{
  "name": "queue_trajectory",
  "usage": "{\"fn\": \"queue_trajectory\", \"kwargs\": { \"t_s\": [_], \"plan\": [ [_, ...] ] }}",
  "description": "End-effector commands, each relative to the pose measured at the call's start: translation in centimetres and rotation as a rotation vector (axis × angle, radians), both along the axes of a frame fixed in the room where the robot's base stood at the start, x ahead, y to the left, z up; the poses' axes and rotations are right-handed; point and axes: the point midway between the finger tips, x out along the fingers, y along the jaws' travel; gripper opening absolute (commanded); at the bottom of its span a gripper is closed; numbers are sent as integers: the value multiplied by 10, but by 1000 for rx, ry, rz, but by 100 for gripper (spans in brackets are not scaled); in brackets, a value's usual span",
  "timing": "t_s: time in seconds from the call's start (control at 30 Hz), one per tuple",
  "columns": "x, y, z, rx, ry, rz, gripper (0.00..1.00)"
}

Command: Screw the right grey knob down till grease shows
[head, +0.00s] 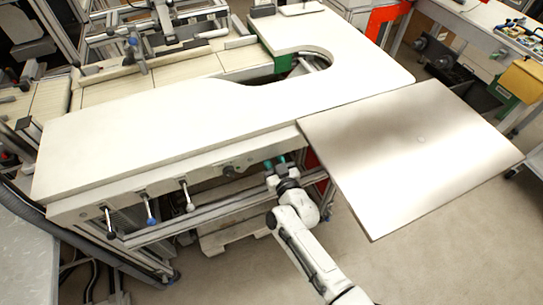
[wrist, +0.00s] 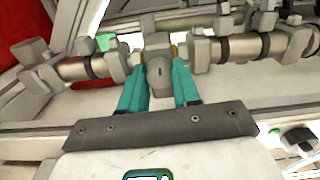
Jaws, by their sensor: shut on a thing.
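A grey knob (wrist: 159,75) with a small dark slot stands between the two teal fingers of my gripper (wrist: 160,82) in the wrist view. The fingers are shut on it, one on each side. In the head view my gripper (head: 275,162) is at the machine's front side, below the white table's edge; the knob it holds cannot be made out there. No grease can be made out at the knob.
Grey cylindrical fittings flank the knob at left (wrist: 80,69) and right (wrist: 248,48). A white table top (head: 150,125) lies above my gripper. A flat metal plate (head: 410,150) juts out to the right. Levers (head: 150,210) hang at the left; open floor is below right.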

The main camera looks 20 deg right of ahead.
Motion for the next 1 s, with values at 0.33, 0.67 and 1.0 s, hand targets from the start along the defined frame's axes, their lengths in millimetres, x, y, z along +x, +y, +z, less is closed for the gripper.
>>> {"fn": "queue_trajectory", "kwargs": {
  "t_s": [0.33,0.67,1.0],
  "plan": [
    [0,0,0,-2,0,0,54],
    [-3,0,0,-2,1,1,57],
    [-58,0,1,-2,3,1,57]
  ]
}}
